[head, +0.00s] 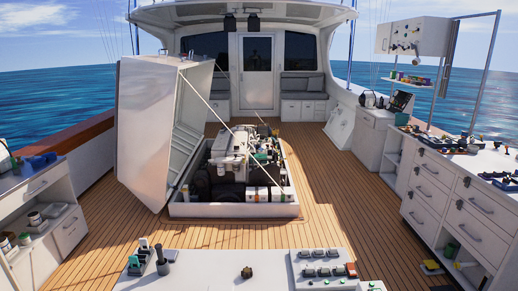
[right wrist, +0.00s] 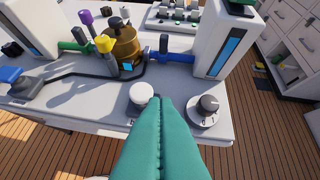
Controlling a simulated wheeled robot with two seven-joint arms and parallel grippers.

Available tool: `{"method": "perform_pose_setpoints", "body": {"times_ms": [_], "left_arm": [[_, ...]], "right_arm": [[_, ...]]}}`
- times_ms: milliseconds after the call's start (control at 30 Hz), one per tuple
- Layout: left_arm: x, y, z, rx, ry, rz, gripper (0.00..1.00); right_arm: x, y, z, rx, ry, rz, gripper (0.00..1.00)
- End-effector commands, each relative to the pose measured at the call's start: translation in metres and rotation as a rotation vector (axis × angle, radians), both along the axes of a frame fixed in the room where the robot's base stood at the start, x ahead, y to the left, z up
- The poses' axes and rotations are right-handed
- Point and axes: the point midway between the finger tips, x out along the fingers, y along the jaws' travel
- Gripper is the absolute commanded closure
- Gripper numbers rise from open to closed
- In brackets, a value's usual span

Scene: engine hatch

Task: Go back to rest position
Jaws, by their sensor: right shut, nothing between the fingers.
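My right gripper (right wrist: 160,102) shows in the right wrist view as two long teal fingers pressed together, shut and empty. Its tips lie over the near edge of a white console (right wrist: 75,108), between a white round knob (right wrist: 141,97) and a dark grey knob (right wrist: 208,104) on a round base. I cannot tell whether the tips touch the console. Neither gripper shows in the head view, and my left gripper is in no view.
A brass-coloured fitting (right wrist: 127,45) and coloured valves stand behind the knobs. In the head view, the engine hatch (head: 150,125) is open over the engine (head: 235,150). Cabinets (head: 462,200) line the right side. Wooden deck (head: 340,235) is clear between them.

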Motion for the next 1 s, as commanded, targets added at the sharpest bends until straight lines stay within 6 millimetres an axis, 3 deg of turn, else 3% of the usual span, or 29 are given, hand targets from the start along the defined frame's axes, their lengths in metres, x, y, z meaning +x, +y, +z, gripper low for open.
{"method": "perform_pose_setpoints", "body": {"times_ms": [200,567,1000], "left_arm": [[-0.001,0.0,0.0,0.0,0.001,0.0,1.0],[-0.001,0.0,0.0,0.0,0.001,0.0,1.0],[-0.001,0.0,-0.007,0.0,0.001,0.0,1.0]], "right_arm": [[-0.062,0.026,-0.005,-0.034,0.227,0.017,1.0],[-0.14,0.044,0.006,-0.07,0.495,0.014,1.0],[-0.12,0.046,-0.11,-0.075,0.537,0.021,1.0]]}}
